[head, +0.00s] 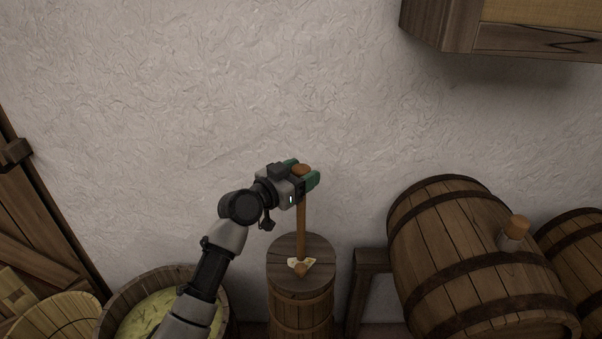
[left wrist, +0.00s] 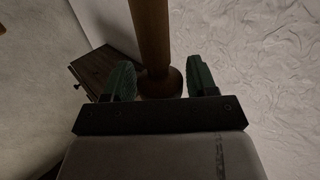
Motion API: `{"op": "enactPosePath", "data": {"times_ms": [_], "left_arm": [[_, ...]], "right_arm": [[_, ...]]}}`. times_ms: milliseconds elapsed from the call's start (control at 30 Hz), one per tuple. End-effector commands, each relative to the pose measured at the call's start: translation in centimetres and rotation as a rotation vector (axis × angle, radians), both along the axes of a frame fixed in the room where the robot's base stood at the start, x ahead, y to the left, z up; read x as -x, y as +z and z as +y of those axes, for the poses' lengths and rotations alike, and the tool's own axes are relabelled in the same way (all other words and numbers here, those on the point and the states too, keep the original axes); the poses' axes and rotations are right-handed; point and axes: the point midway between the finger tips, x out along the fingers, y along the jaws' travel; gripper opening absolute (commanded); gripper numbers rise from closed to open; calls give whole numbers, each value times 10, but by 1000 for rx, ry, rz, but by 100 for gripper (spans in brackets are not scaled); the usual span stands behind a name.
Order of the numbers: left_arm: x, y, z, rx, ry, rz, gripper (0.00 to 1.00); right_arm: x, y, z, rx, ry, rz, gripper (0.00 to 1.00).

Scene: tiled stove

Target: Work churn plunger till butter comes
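The churn (head: 302,305) is a narrow wooden tub with a flat round lid (head: 285,250). The plunger (head: 302,232) is an upright wooden rod coming out of the lid, topped by a brown knob (head: 302,169). Pale splotches (head: 294,263) and a small brown piece lie at the rod's foot. My left gripper (head: 304,175) is at the knob, with green fingers on either side. In the left wrist view, the fingers (left wrist: 161,80) stand apart around the plunger (left wrist: 152,35), with a gap at the right finger. The churn's inside is hidden. My right gripper is out of view.
A wide tub (head: 150,285) with pale yellowish contents stands left of the churn, partly behind my left arm. A large barrel (head: 465,250) lies on a wooden stand (head: 362,280) at right. A wall cupboard (head: 500,35) hangs at upper right. The plastered wall is behind.

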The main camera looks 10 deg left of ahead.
Motion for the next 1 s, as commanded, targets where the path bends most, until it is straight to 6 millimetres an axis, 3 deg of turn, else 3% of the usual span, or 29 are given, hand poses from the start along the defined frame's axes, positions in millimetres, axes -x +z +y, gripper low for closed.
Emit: {"op": "enactPosePath", "data": {"times_ms": [33, 333, 467, 800, 1000], "left_arm": [[0, 0, 0, 0, 0, 0, 50], [0, 0, 0, 0, 0, 0, 4], [0, 7, 1, -1, 0, -1, 3], [0, 100, 1, -1, 0, -10, 3], [0, 132, 1, 2, 0, -10, 3]], "right_arm": [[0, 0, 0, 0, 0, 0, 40], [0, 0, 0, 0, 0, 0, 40], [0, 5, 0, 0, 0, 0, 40], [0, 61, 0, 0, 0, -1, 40], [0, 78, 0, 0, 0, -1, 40]]}}
